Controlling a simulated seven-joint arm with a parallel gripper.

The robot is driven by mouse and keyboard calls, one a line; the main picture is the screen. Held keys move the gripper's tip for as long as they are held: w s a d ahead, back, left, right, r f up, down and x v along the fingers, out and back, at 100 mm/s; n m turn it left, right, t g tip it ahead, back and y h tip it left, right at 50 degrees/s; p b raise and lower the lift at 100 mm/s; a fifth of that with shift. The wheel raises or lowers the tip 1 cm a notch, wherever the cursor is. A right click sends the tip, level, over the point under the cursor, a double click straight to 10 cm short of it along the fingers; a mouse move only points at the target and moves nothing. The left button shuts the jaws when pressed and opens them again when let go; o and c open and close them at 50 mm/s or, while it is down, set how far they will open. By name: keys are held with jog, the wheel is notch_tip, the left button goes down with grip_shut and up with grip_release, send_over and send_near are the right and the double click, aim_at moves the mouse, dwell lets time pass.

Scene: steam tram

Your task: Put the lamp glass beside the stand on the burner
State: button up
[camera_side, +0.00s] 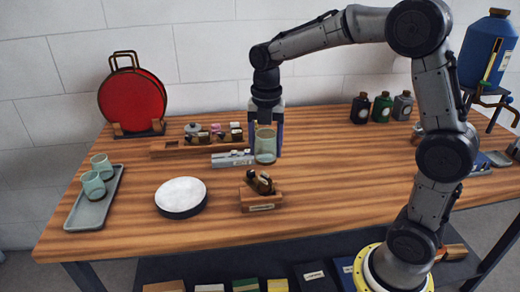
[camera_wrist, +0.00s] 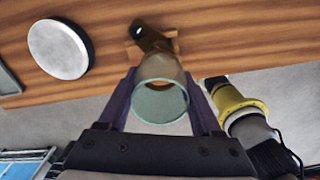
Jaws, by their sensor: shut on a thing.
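My gripper (camera_side: 266,150) is shut on the lamp glass (camera_side: 265,143), a pale green, see-through cylinder, and holds it upright above the table. In the wrist view the lamp glass (camera_wrist: 160,100) sits between the two purple fingers, its round opening facing the camera. The burner (camera_side: 261,181), dark and brassy, is on a small wooden stand (camera_side: 262,201) with a label, in front of and below the glass. In the wrist view the burner (camera_wrist: 148,38) shows beyond the glass, which partly hides the stand; the glass and burner look apart.
A white round pad (camera_side: 181,195) lies left of the stand. A grey tray (camera_side: 77,215) with two green cups is at far left. Bottles (camera_side: 382,108) stand at back right. The table right of the stand is clear.

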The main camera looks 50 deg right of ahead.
aim_at(265, 175)
jog(key=shift+f, duration=2.15)
jog(key=shift+f, duration=2.55)
dwell(0.8)
jog(key=o, duration=1.4)
jog(key=shift+o, duration=0.2)
notch_tip(265, 175, up, 14)
jog(key=shift+f, duration=0.1)
